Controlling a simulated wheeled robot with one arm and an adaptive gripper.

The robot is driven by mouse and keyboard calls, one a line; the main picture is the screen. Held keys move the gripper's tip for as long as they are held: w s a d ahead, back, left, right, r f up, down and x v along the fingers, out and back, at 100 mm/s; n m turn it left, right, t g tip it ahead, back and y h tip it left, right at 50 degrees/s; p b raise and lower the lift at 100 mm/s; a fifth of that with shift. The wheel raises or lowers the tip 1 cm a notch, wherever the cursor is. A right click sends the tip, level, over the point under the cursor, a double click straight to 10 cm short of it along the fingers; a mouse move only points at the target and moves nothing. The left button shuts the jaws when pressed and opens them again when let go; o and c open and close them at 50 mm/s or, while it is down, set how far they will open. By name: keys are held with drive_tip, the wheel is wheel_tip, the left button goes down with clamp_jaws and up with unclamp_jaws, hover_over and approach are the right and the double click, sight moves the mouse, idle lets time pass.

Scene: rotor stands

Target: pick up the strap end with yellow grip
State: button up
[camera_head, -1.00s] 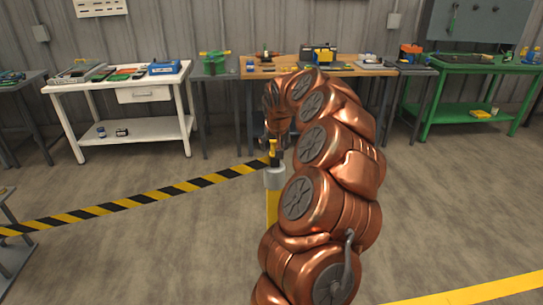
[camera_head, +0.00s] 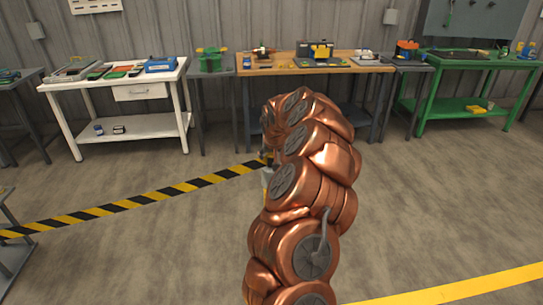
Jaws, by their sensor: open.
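A yellow-and-black striped strap (camera_head: 140,200) runs from the left edge up to a post (camera_head: 267,178) in the middle of the camera_head view. The post has a grey head, and its lower part is hidden by my copper arm. A small yellow bit shows at the strap's right end by the post head, partly hidden, so I cannot make out the grip clearly. My gripper (camera_head: 266,152) is open and mostly hidden behind my arm, close to the post head. I cannot tell whether it touches the strap end.
Behind stand a white table (camera_head: 60,88), a wooden workbench (camera_head: 345,68) and a green table (camera_head: 490,62), all with tools on them. A grey shelf (camera_head: 12,255) stands at the left edge. A yellow floor line (camera_head: 470,288) crosses the lower right. The floor between is clear.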

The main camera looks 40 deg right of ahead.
drive_tip(key=shift+c, duration=0.2)
clamp_jaws()
drive_tip(key=shift+r, duration=0.15)
idle(0.3)
drive_tip(key=shift+r+b, duration=0.75)
drive_tip(key=shift+r, duration=0.9)
drive_tip(key=shift+s+a+b, duration=0.4)
drive_tip(key=shift+s+a, duration=0.25)
drive_tip(key=shift+s, duration=0.25)
drive_tip(key=s+a+r+b, duration=0.1)
drive_tip(key=s+a+b, duration=0.3)
drive_tip(key=s+a, duration=0.4)
drive_tip(key=s, duration=0.3)
drive_tip(key=shift+a+r, duration=0.2)
